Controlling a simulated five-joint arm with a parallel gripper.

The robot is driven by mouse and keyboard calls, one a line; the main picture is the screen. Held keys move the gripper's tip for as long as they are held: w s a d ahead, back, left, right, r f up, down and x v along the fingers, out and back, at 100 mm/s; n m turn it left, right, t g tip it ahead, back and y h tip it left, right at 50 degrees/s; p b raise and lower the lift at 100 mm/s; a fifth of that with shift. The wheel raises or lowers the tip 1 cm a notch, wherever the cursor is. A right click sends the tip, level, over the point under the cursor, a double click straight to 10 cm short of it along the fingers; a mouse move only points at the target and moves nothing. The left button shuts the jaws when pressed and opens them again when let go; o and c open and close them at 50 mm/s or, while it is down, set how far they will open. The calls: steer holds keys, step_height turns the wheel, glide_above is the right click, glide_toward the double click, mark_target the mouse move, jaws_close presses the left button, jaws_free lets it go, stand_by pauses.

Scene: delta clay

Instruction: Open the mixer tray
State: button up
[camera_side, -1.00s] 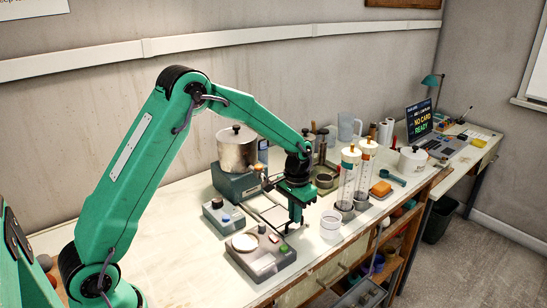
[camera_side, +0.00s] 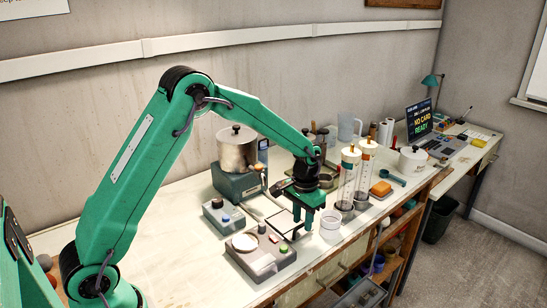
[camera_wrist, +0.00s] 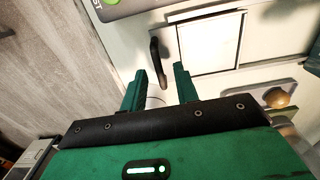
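My gripper (camera_side: 303,226) points down over the front part of the bench, right of the grey device with the green button. Its two green fingers stand apart with nothing between them; they also show in the wrist view (camera_wrist: 160,88). A dark curved handle (camera_wrist: 157,60) lies just beyond the fingertips in the wrist view, apart from them. A pale, dark-edged square panel (camera_wrist: 210,42) is right of the handle; it also shows in the side view (camera_side: 282,222), left of my gripper. I cannot tell for sure which part is the mixer tray.
The grey device (camera_side: 262,256) stands left of my gripper. A white cup (camera_side: 330,226) is close on the right, with tall clear cylinders (camera_side: 348,184) behind. A metal pot (camera_side: 237,152) stands on a green-grey base farther back. The bench's front left is clear.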

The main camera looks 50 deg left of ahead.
step_height(320, 180, up, 7)
steer(key=shift+r, duration=0.4)
steer(key=shift+r, duration=0.1)
stand_by(0.4)
steer(key=s+r+t, duration=0.3)
steer(key=s+r, duration=0.8)
steer(key=s, duration=0.1)
steer(key=s+r+t, duration=0.1)
steer(key=s+t, duration=0.1)
steer(key=s, duration=1.3)
steer(key=shift+s+a+t, duration=0.3)
